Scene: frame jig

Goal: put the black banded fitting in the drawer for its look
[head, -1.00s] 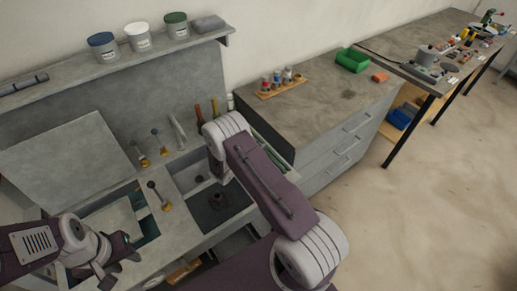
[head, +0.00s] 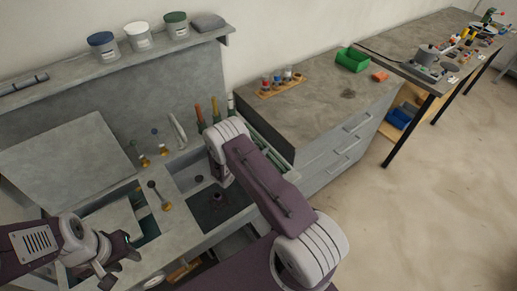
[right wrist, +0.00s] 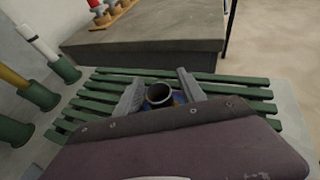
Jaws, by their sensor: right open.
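In the right wrist view a dark round fitting with an open top (right wrist: 159,94) stands between the fingers of my right gripper (right wrist: 161,91). A little blue and orange shows around its lower part; its bands cannot be made out. The fingers are apart on either side of it, above a green slatted rack (right wrist: 100,88). In the head view my right arm hides this gripper and the fitting. My left gripper (head: 112,268) is at the lower left over the bench front, its jaw opening unclear. Grey drawer fronts (head: 345,150) show under the right-hand counter.
Several bottle-like tools with green bases (right wrist: 40,95) stand left of the rack. A stone counter (right wrist: 150,35) rises just behind it.

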